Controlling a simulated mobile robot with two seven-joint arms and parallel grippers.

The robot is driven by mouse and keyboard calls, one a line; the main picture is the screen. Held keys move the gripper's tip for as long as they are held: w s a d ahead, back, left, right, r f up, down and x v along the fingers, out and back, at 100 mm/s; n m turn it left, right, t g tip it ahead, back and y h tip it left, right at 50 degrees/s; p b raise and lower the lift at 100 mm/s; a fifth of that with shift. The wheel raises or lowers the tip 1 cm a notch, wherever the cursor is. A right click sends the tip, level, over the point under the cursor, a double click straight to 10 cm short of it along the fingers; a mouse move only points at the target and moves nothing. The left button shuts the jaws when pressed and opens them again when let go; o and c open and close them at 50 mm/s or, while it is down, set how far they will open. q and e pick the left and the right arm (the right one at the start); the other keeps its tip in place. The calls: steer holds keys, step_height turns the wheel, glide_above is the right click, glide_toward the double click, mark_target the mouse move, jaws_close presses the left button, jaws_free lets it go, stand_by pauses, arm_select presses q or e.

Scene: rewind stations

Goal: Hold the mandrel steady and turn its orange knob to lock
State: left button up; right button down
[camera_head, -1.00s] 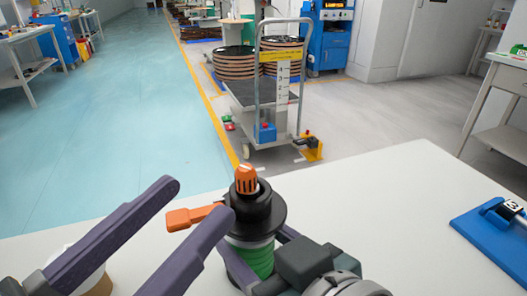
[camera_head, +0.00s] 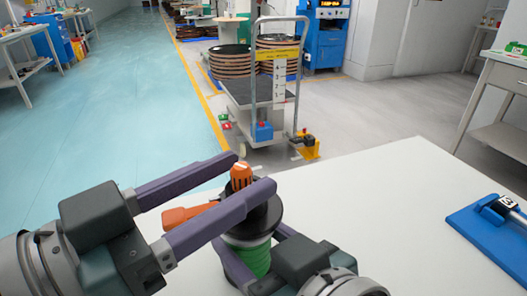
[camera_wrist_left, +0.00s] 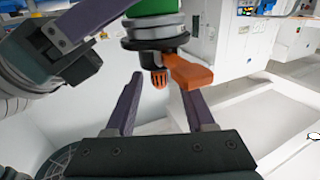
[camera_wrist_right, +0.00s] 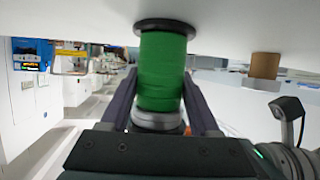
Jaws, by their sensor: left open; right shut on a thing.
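The mandrel stands upright on the white table, with a black upper collar (camera_head: 266,216) and a green wound body (camera_head: 253,255). Its ribbed orange knob (camera_head: 241,177) is on top, and an orange lever (camera_head: 186,215) sticks out to the left below it. My left gripper (camera_head: 252,172) is open, its fingers on either side of the knob; in the left wrist view the knob (camera_wrist_left: 159,79) shows between them with a gap. My right gripper (camera_wrist_right: 160,90) is shut on the mandrel around the green body (camera_wrist_right: 162,65). The left finger partly hides knob and collar.
A blue fixture (camera_head: 488,228) lies at the table's right. A brown cylinder (camera_wrist_right: 264,66) stands on the table in the right wrist view. The table (camera_head: 370,220) between mandrel and fixture is clear.

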mark_target(249, 172)
arm_select(q)
steer(key=shift+x, duration=2.3)
steer(key=shift+c, duration=0.3)
jaws_close()
